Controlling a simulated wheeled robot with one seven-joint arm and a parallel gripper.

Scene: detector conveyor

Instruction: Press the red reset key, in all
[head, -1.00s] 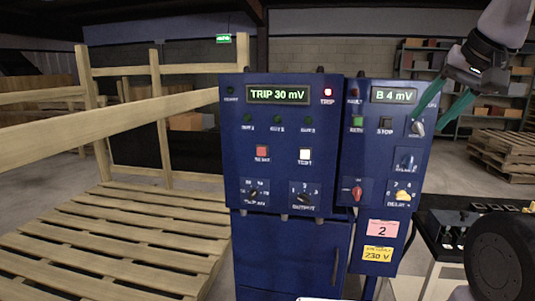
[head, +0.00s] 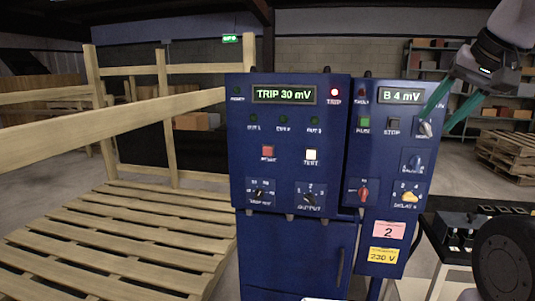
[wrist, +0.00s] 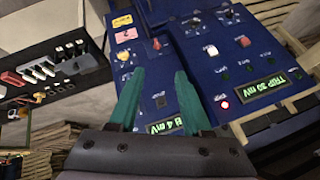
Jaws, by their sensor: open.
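The red reset key (head: 268,152) sits on the front of the left blue cabinet (head: 240,110), left of the white TEST key (head: 311,154). In the wrist view the red key (wrist: 243,41) shows upper right, beside the white key (wrist: 211,50). The display (head: 284,94) reads TRIP 30 mV and the red TRIP lamp (head: 335,92) is lit. My gripper (head: 450,112) has green fingers, spread open and empty, in front of the right blue cabinet (head: 378,145). In the wrist view my gripper (wrist: 160,95) is apart from the red key, which lies to its upper right.
The right cabinet has a B 4 mV display (head: 400,96), a green RUN key (head: 363,122), a dark STOP key (head: 393,124) and several knobs. A wooden pallet (head: 120,240) with rails stands left. A black bench (head: 450,225) stands right.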

